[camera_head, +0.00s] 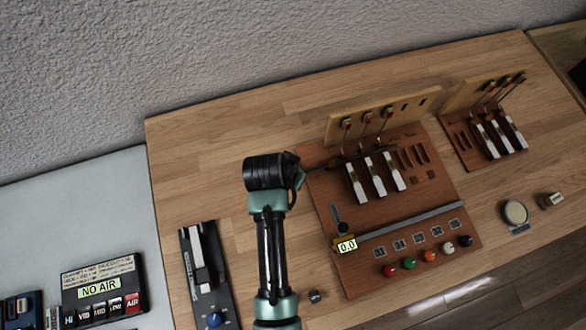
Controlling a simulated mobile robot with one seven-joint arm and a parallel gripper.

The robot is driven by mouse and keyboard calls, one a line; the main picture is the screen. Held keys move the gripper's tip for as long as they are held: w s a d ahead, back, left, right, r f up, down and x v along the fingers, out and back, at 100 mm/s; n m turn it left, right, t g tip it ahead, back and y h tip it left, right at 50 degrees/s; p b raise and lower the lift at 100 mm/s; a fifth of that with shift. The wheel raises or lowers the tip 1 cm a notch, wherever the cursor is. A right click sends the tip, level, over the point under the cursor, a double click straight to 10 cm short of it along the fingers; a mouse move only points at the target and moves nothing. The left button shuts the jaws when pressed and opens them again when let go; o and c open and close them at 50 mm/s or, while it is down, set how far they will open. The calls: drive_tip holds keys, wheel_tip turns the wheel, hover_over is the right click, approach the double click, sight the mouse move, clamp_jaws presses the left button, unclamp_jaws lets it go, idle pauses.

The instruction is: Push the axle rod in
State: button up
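The piano action model (440,196) stands on the wooden table, with three white keys (375,178) and red-tipped hammers (367,117) in front of a wooden back rail. A thin dark rod, apparently the axle rod (345,158), runs across the far ends of the white keys, its left end close to my gripper. My gripper (303,172) is at the left edge of the model, beside the rod's left end. The black wrist hides most of it. I cannot tell whether its fingers are open or touch the rod.
A second, smaller action model (466,143) stands to the right. Coloured buttons (430,256) and a 0.0 display (347,246) line the model's front. A slider panel (206,272) lies left of my arm. A round disc (515,213) lies right. The table's back left is clear.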

clamp_jaws()
idle(0.9)
drive_tip(key=d, duration=0.2)
drive_tip(key=w+d, duration=0.1)
drive_tip(key=d, duration=0.1)
drive_tip(key=shift+w+d, duration=0.1)
drive_tip(key=shift+w, duration=0.05)
drive_tip(key=o, duration=0.7)
unclamp_jaws()
drive_tip(key=shift+r, duration=0.1)
drive_tip(key=v, duration=1.2)
drive_tip(key=shift+r, duration=0.35)
